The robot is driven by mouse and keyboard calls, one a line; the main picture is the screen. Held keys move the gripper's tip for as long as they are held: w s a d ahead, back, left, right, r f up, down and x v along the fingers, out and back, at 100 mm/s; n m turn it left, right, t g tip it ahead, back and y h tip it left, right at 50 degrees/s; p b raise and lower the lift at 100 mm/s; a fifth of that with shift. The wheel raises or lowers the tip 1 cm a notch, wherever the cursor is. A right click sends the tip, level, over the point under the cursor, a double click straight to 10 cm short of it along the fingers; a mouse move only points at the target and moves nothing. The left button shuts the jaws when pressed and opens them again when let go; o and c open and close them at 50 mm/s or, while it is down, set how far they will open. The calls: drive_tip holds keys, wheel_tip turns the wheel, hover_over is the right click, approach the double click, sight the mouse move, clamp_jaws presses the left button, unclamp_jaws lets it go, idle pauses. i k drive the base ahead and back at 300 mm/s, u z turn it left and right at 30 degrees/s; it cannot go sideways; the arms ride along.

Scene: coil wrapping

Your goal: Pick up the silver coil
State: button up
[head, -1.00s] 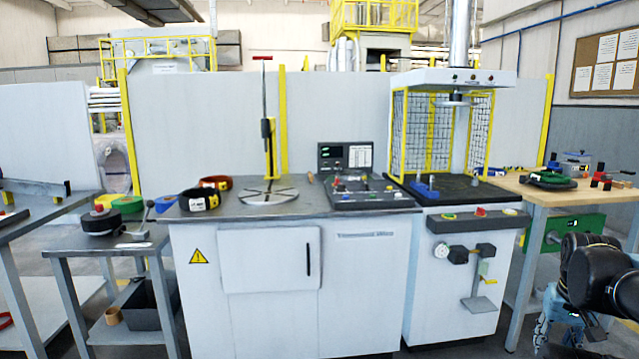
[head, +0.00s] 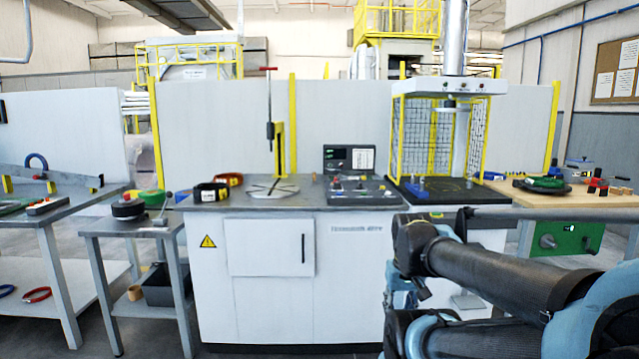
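I cannot make out a coil that is clearly silver. A dark coil (head: 210,192) with pale labels lies at the left end of the grey workbench (head: 325,203). A reddish-brown coil (head: 229,179) lies just behind it. Both are apart from my arm. My arm fills the lower right of the head view, in front of the bench's right part. Bluish parts (head: 402,286) near its end hang low in front of the cabinet. The fingertips are not clear, so I cannot tell whether my gripper is open, and I see nothing held.
A side table (head: 105,228) at left carries a black roll (head: 128,208) and a green ring (head: 153,196). Another table (head: 75,203) stands farther left. A wooden bench (head: 590,200) is at right. A yellow-framed cage (head: 397,135) stands on the bench. Floor shows between the left tables.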

sight(351, 176)
drive_tip(key=u, duration=0.1)
drive_tip(key=i, duration=1)
drive_tip(key=z, duration=0.05)
